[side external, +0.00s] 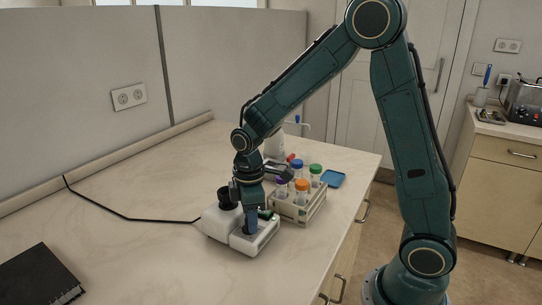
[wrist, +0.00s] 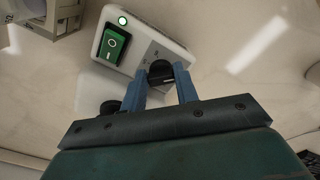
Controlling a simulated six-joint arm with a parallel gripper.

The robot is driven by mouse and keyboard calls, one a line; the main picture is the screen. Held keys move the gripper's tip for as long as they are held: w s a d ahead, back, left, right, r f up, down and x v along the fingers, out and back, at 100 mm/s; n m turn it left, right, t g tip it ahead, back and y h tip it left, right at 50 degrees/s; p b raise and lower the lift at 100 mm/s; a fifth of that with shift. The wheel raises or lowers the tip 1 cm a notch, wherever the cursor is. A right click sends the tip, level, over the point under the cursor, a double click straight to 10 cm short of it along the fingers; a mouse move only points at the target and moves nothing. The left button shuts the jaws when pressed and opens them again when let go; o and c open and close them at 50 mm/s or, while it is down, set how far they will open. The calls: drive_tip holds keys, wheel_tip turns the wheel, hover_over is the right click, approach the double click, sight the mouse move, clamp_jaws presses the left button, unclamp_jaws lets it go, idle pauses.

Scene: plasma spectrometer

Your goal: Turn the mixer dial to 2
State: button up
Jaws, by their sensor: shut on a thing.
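The white mixer (side external: 216,226) stands on the countertop, with a black cup-like top (side external: 228,196) and a lower control box. In the wrist view the control box (wrist: 140,42) shows a green rocker switch (wrist: 113,45), a small lit green lamp (wrist: 123,20) and the black dial (wrist: 160,70). A pale mark shows on the dial, but the number it points to cannot be read. My gripper (side external: 250,226) points down at the control box. In the wrist view, the blue fingers of my gripper (wrist: 162,74) are shut on the dial, one on each side.
A rack (side external: 298,209) of tubes with coloured caps stands just right of the mixer, close to my wrist. A blue square dish (side external: 333,179) lies behind it. A black cable (side external: 130,218) runs left from the mixer. A dark notebook (side external: 38,278) lies front left. The counter between is clear.

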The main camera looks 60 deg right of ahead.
drive_tip(key=shift+m, duration=0.3)
drive_tip(key=m, duration=0.3)
drive_tip(key=shift+a, duration=0.15)
drive_tip(key=m, duration=0.5)
drive_tip(key=shift+a, duration=0.1)
drive_tip(key=m, duration=0.4)
drive_tip(key=shift+a, duration=0.15)
drive_tip(key=m, duration=0.5)
drive_tip(key=shift+a, duration=0.1)
drive_tip(key=o, duration=1)
